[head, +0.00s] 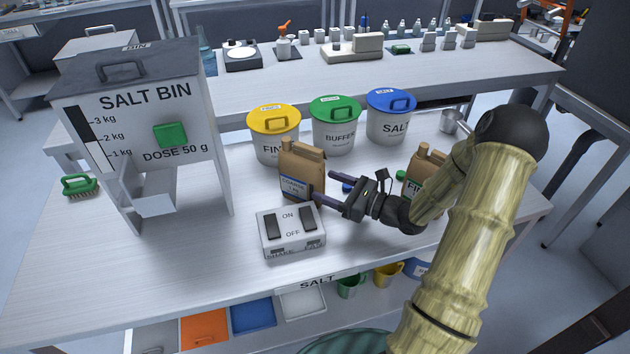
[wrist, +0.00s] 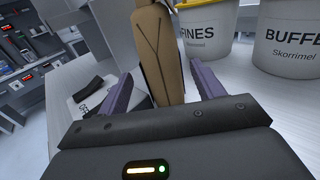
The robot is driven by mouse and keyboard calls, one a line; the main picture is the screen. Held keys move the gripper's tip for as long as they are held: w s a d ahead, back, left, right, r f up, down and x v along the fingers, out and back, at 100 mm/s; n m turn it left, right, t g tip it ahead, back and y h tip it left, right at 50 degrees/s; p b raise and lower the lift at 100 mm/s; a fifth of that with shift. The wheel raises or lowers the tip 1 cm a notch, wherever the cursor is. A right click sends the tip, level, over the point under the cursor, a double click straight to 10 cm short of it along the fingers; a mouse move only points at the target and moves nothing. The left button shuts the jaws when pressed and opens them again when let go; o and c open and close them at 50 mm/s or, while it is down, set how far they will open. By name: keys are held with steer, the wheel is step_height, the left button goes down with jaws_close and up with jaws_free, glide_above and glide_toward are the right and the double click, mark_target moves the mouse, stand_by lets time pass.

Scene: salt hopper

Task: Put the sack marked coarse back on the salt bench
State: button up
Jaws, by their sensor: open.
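The brown paper sack marked coarse (head: 302,170), with a blue label band, stands upright on the salt bench (head: 95,255), behind the switch box. My gripper (head: 323,187) is open at the sack's right side, low down. In the wrist view the sack (wrist: 160,45) shows between and beyond the two purple fingers of my gripper (wrist: 162,75), and I see no finger closed on it.
The ON/OFF switch box (head: 291,232) sits just in front of the sack. Yellow (head: 273,135), green (head: 336,128) and blue (head: 389,118) lidded tubs stand behind it. The salt bin (head: 150,130) is at left. The bench's front left is clear.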

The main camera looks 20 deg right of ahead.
steer(key=v, duration=0.5)
steer(key=shift+s+d, duration=0.15)
steer(key=shift+d, duration=0.1)
